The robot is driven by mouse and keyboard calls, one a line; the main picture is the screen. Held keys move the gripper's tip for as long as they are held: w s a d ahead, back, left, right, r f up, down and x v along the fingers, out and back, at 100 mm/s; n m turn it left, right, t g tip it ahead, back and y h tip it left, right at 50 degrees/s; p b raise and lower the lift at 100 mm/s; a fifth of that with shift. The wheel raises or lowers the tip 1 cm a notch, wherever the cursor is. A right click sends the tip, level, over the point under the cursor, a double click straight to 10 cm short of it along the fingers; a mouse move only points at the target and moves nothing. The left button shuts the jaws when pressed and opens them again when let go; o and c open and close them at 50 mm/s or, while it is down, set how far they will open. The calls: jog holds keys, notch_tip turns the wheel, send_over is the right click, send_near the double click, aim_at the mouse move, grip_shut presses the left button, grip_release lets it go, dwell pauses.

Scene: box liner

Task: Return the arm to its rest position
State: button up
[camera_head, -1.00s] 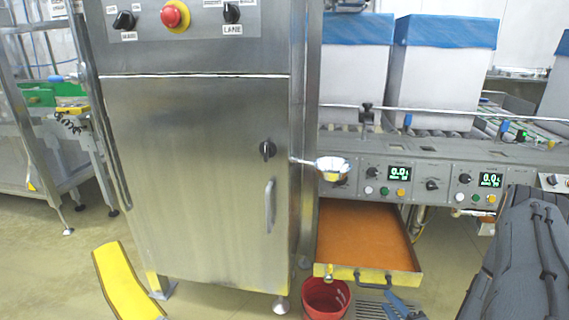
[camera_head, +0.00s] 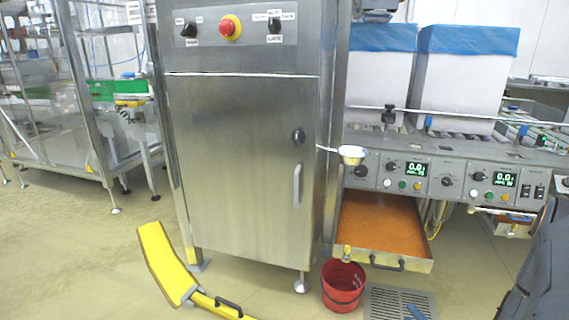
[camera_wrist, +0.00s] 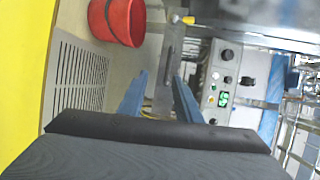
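My gripper (camera_wrist: 160,76) shows in the wrist view as two blue fingers standing apart, with nothing between them. The fingers point toward the red bucket and the control panel side of the machine, clear of both. My dark grey arm (camera_head: 545,265) shows only in part at the right edge of the head view. Its shape beyond that edge is hidden. A small blue piece (camera_head: 415,312) shows at the bottom of the head view over the floor grate; I cannot tell whether it is a fingertip.
A steel cabinet (camera_head: 245,170) stands in the middle. An open orange-lined drawer (camera_head: 385,225) juts out on its right, above a red bucket (camera_head: 342,285) and a floor grate (camera_head: 385,300). A yellow chute-like piece (camera_head: 165,265) is at front left.

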jog(key=w+a+r+n+g, duration=0.5)
jog(key=w+a+r+n, duration=0.25)
jog(key=w, duration=0.25)
jog(key=s+a+r+n+g+h, duration=0.1)
jog(key=a+r+n+g, duration=0.4)
jog(key=a+r, duration=0.6)
jog(key=s+a+r+n+g, duration=0.2)
jog(key=s+a+r+n, duration=0.4)
jog(key=s+a+r, duration=0.6)
jog(key=s+a+r+n+g, duration=0.2)
jog(key=s+r, duration=0.1)
jog(key=s, duration=0.6)
jog(key=s+a+r+n+g, duration=0.1)
jog(key=s+a+r+n, duration=0.15)
jog(key=s, duration=0.65)
jog(key=d+r+m+p, duration=0.3)
jog(key=d+r+p, duration=0.4)
jog(key=p, duration=0.5)
jog(key=d+r+m+h+p, duration=0.1)
jog(key=d+r+m+p, duration=0.2)
jog(key=d+r+p, duration=0.5)
notch_tip(320, 180, up, 4)
jog(key=p, duration=0.4)
jog(key=shift+s+d+r+p, duration=0.25)
jog(key=shift+s+p, duration=0.1)
jog(key=shift+s, duration=0.05)
